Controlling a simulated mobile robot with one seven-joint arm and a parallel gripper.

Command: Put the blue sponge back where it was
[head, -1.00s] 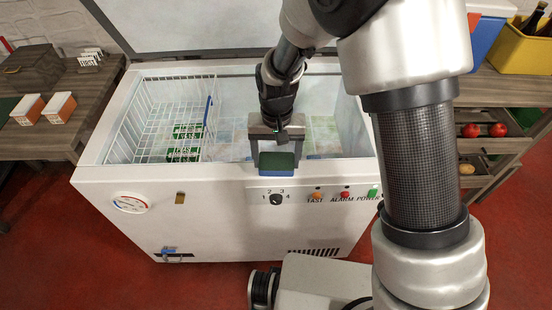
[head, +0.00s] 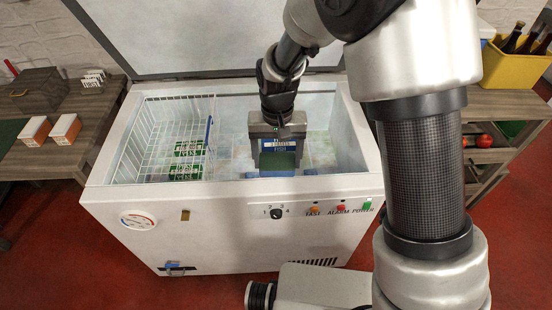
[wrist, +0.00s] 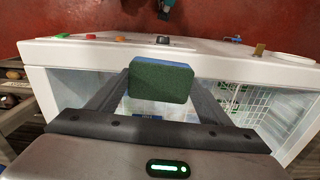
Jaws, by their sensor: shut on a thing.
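The blue sponge (head: 278,160) has a green scouring side and a blue side. My gripper (head: 278,167) is shut on it, one finger on each side. In the head view it hangs over the open chest freezer (head: 340,186), just behind the front rim. The wrist view shows the sponge (wrist: 160,84) between the fingers of my gripper (wrist: 160,92), green face toward the camera. Blue packs (head: 310,173) lie in the freezer below and beside the gripper, partly hidden by it.
A white wire basket (head: 150,135) with green packs (head: 188,148) fills the freezer's left part. The raised lid (head: 200,40) stands behind. A dark box and two orange-white cartons (head: 66,127) sit on the left table. A yellow crate (head: 515,68) with bottles stands on the right.

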